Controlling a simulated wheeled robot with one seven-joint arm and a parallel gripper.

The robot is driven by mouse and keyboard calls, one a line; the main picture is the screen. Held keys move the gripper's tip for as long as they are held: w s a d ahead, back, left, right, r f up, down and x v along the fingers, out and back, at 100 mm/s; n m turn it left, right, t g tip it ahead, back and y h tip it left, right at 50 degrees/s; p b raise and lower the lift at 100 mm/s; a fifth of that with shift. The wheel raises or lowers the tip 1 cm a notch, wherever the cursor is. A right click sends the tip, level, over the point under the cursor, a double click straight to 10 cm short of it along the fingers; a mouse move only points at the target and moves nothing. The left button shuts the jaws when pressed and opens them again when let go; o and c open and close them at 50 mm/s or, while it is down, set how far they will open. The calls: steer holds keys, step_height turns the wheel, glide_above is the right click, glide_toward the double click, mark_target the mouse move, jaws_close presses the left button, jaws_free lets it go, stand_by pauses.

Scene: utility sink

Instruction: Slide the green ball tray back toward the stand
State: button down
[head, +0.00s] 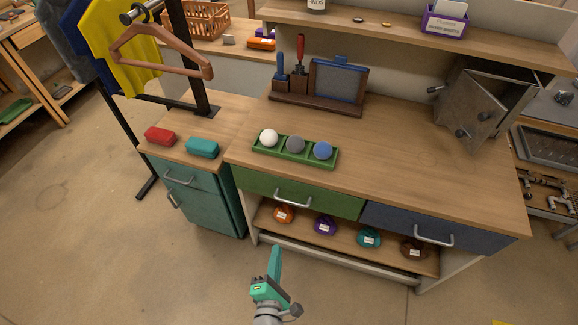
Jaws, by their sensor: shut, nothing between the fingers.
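The green ball tray (293,162) lies near the front edge of the workbench, on its left part. It holds a white ball (268,138), a grey ball (295,144) and a blue ball (323,151) in a row, each in its own compartment. The dark wooden stand (318,107) is behind the tray, with bare wood between them. It bears red- and blue-handled tools and a framed grey panel. My gripper (276,249) is shut and empty, in front of the bench and apart from the tray.
A green drawer (300,193) and a blue drawer (433,228) are closed under the benchtop. A red block (159,136) and a teal block (203,148) lie on the cabinet at left. An open metal box (480,110) stands at right. The benchtop right of the tray is clear.

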steer(key=w+r+n+h, duration=0.2)
steer(key=w+r+n, duration=0.1)
steer(key=w+n, duration=0.3)
steer(key=n+t+h, duration=0.2)
steer(key=n+h, duration=0.1)
steer(key=n, duration=0.1)
glide_toward(293, 158)
steer(key=x, duration=0.6)
steer(key=shift+w, duration=0.2)
steer(key=shift+d, duration=0.15)
